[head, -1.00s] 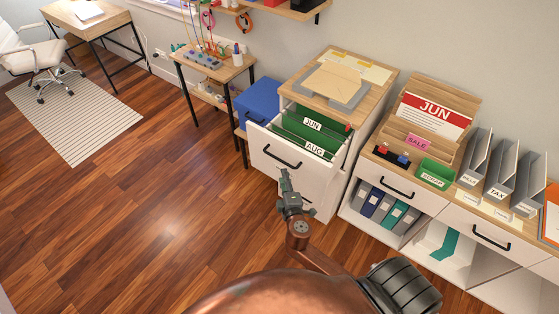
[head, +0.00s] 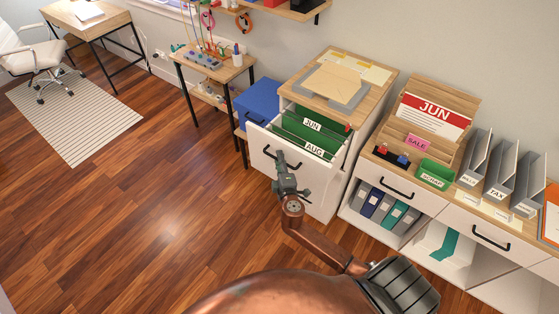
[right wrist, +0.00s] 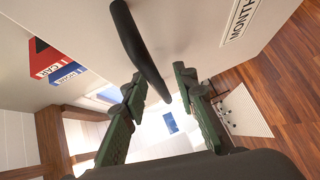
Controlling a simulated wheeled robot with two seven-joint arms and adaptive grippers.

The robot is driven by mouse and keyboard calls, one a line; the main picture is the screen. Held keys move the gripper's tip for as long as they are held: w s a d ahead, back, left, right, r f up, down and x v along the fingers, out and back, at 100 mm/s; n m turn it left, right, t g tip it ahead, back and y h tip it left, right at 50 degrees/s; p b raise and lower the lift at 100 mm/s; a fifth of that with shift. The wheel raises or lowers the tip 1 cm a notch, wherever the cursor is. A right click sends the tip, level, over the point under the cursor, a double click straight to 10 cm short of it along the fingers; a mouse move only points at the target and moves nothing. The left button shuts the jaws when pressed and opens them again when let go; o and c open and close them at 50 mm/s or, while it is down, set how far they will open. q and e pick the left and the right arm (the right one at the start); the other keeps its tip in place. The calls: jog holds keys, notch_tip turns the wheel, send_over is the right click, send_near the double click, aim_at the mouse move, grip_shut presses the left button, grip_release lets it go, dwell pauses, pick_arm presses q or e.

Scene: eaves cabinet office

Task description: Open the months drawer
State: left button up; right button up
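The months drawer (head: 262,139) is the top drawer of the white cabinet and stands pulled out. Green folders (head: 310,124) labelled JUN and AUG show inside it. Its front has a black bar handle (head: 267,151). In the right wrist view the handle (right wrist: 140,48) runs down toward the space between my fingertips, beside a label (right wrist: 238,22) reading MONTH, partly cut off. My right gripper (head: 280,162) is at the handle in the head view. Its fingers (right wrist: 160,82) are apart in the right wrist view; whether they touch the handle is unclear. My left gripper is not in view.
A blue box (head: 259,100) stands left of the cabinet, near a small side table (head: 213,70). A low cabinet (head: 405,186) with binders and trays stands at right. The wood floor (head: 150,200) in front of the drawer is clear.

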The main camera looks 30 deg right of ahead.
jog(key=shift+c, duration=0.4)
grip_shut()
